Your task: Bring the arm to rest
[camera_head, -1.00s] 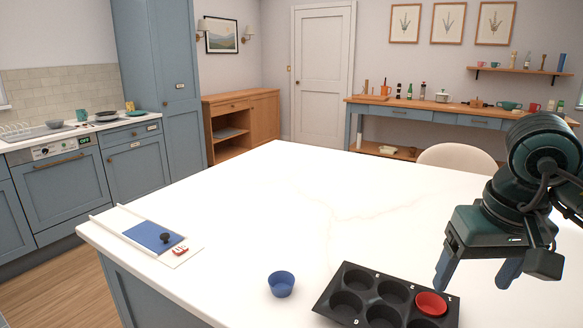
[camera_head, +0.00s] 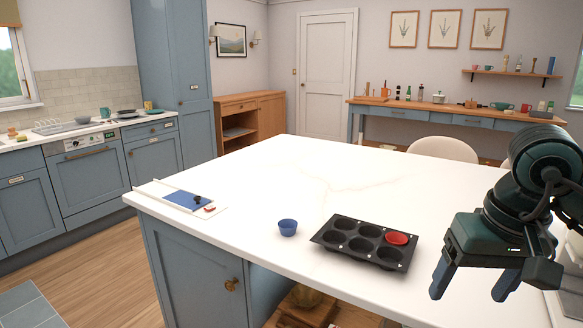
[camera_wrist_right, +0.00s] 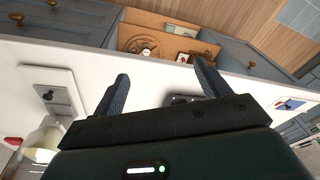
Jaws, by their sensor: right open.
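My right gripper (camera_head: 467,290) is open and empty at the right of the head view. Its two fingers point down, apart, in front of the white worktop's right part. In the right wrist view the open jaws (camera_wrist_right: 161,72) show with nothing between them. The dark muffin tin (camera_head: 338,241) lies on the worktop left of the gripper, apart from it. A red cup (camera_head: 397,238) sits in its far right hollow. A blue cup (camera_head: 288,227) stands alone on the worktop left of the tin. My left gripper is not in view.
The white island worktop (camera_head: 330,170) is mostly clear beyond the tin. A pale chair (camera_head: 443,149) stands behind the island. Open floor (camera_head: 110,250) lies to the left.

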